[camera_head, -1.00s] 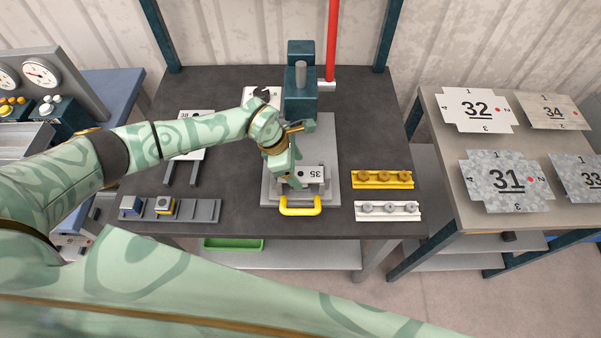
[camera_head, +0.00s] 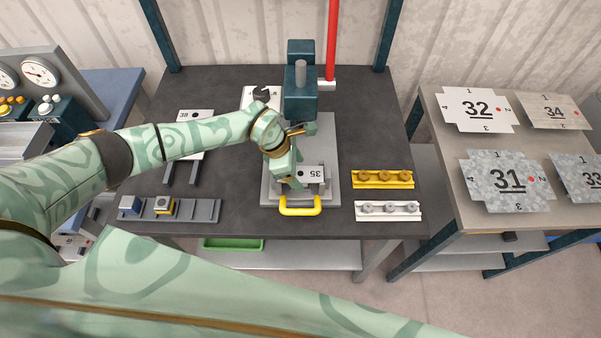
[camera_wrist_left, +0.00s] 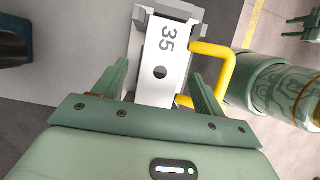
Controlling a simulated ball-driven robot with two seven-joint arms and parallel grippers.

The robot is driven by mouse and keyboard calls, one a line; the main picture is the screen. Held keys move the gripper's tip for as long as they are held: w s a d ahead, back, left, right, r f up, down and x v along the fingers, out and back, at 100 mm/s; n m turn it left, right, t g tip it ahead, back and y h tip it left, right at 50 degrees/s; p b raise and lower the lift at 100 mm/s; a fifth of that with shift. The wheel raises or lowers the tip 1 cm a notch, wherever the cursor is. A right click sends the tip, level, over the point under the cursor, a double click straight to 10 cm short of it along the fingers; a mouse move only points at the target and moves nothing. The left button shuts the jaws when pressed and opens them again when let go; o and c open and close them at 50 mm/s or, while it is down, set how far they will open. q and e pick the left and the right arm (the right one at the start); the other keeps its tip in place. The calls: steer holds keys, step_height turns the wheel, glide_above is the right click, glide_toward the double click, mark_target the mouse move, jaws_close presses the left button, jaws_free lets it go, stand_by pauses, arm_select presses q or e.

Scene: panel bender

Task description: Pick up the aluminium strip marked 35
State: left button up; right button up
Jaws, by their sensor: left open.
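The aluminium strip marked 35 (camera_head: 313,174) is a pale plate with a dark round hole, lying on the grey fixture (camera_head: 327,195) of the bending machine. In the left wrist view the strip (camera_wrist_left: 168,62) lies between the fingers of my left gripper (camera_wrist_left: 158,82), which is open with a gap on both sides. In the head view my left gripper (camera_head: 292,180) is at the strip's left end and hides part of it. I cannot tell the exact height of the fingers against the strip.
A yellow handle (camera_head: 300,208) sticks out in front of the fixture. The dark blue machine post (camera_head: 300,95) stands behind. A yellow rail (camera_head: 383,179) and a white rail (camera_head: 388,211) lie to the right. Another strip (camera_head: 190,150) rests on supports at left.

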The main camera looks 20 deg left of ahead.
arm_select(q)
steer(key=shift+c, duration=0.3)
steer(key=c, duration=1.1)
steer(key=shift+o, duration=0.2)
steer(key=shift+r, duration=0.1)
